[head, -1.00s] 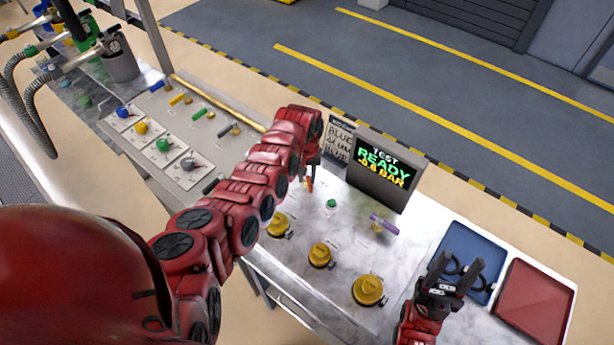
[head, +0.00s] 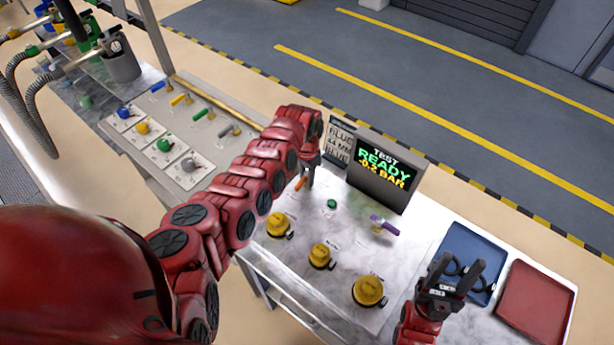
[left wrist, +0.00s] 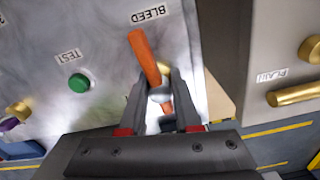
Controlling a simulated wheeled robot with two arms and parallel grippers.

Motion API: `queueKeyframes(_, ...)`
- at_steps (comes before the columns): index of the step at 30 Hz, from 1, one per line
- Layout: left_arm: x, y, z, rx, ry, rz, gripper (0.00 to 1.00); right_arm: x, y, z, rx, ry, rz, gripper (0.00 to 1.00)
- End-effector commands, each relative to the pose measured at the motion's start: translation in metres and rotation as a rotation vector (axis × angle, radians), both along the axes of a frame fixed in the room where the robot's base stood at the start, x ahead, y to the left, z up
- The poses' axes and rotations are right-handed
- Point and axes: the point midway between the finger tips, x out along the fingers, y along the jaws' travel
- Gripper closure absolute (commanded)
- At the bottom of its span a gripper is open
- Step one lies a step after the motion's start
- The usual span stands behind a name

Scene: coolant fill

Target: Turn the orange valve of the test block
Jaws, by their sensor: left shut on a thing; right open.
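The orange valve handle (head: 300,184) sits on the metal-topped test block (head: 345,215), just left of the green button. In the left wrist view the orange handle (left wrist: 144,56) points up toward the BLEED label, slightly tilted. My left gripper (left wrist: 159,78) is shut on the handle, with a finger on either side; part of the handle shows between them. In the head view my left gripper (head: 311,174) comes down beside the display and partly hides the valve. My right gripper (head: 459,266) is open and empty, above the blue tray's near side.
A display (head: 384,172) reads TEST READY and about -0.2 BAR. The green button (head: 332,204), purple handle (head: 384,223) and several yellow caps (head: 368,290) stand nearby. A blue tray (head: 452,237) and red tray (head: 535,300) lie right.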

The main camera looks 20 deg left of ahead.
Motion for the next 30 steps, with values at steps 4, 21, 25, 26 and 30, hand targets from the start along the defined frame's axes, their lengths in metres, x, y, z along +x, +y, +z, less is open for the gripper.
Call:
queueKeyframes(4, 0.0001, 0.0, -0.0002, -0.001, -0.001, -0.034, 1.0, 0.0, 0.0, 0.0003, 0.0, 0.0, 0.0, 0.5)
queueKeyframes(21, 0.0003, -0.0003, -0.0003, -0.001, -0.002, -0.051, 0.58, 0.0, 0.0, 0.0003, 0.0, 0.0, 0.0, 0.5)
queueKeyframes(25, 0.0003, -0.0003, -0.0002, -0.001, -0.001, -0.051, 0.39, 0.0, 0.0, 0.0003, 0.0, 0.0, 0.0, 0.5)
queueKeyframes(26, 0.0003, -0.0002, -0.0002, -0.001, -0.001, -0.051, 0.39, 0.0, 0.0, 0.0003, 0.0, 0.0, 0.0, 0.5)
queueKeyframes(30, 0.0003, -0.0002, -0.0002, -0.001, -0.001, -0.051, 0.39, 0.0, 0.0, 0.0003, 0.0, 0.0, 0.0, 0.5)
